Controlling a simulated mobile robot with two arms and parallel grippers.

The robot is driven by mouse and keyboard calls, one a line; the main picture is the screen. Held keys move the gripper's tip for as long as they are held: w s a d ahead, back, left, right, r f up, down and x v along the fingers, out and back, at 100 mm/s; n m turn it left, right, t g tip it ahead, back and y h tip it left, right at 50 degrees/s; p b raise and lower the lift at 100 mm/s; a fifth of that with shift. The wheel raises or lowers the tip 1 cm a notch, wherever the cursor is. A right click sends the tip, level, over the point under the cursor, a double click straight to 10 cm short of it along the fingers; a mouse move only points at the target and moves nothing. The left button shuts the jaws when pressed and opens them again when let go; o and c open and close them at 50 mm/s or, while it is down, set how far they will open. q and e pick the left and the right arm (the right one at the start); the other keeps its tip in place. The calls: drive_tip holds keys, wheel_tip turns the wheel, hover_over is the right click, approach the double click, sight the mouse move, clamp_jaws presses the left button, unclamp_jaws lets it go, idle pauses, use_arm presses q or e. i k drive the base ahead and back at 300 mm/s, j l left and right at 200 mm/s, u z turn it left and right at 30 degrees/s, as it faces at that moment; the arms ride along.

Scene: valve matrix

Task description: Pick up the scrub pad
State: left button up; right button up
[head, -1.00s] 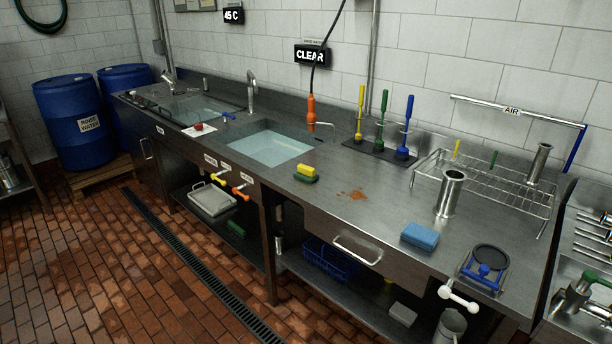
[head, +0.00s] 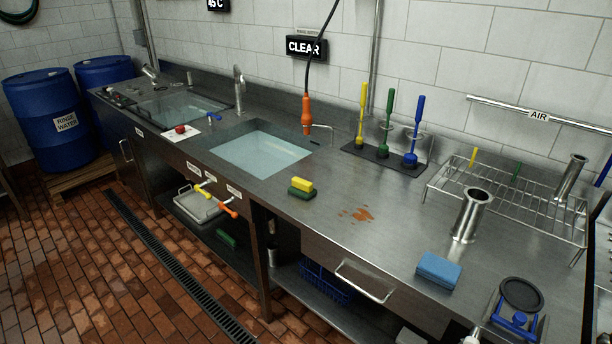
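A yellow block on a green block (head: 301,187) lies on the steel counter right of the rinse sink, like a two-part scrub pad. A blue rectangular pad (head: 438,270) lies flat near the counter's front edge, further right. A green block (head: 228,240) sits on the lower shelf under the counter. I cannot tell from looks alone which of these is the scrub pad. Neither of my grippers shows in the head view.
An orange-brown stain (head: 357,214) marks the counter between the two pads. A steel cylinder (head: 471,216) stands beside the wire rack (head: 510,205). Yellow, green and blue brushes stand in a holder (head: 384,158) by the wall. A drawer handle (head: 364,281) sticks out at the front.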

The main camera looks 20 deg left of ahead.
sight(304, 189)
drive_tip(key=i+j, duration=0.35)
drive_tip(key=i, duration=0.2)
drive_tip(key=i+j+z, duration=0.15)
drive_tip(key=i+j, duration=0.15)
drive_tip(key=i, duration=0.25)
drive_tip(key=i+j, duration=0.4)
drive_tip(key=i+l+z, duration=0.05)
drive_tip(key=i, duration=0.05)
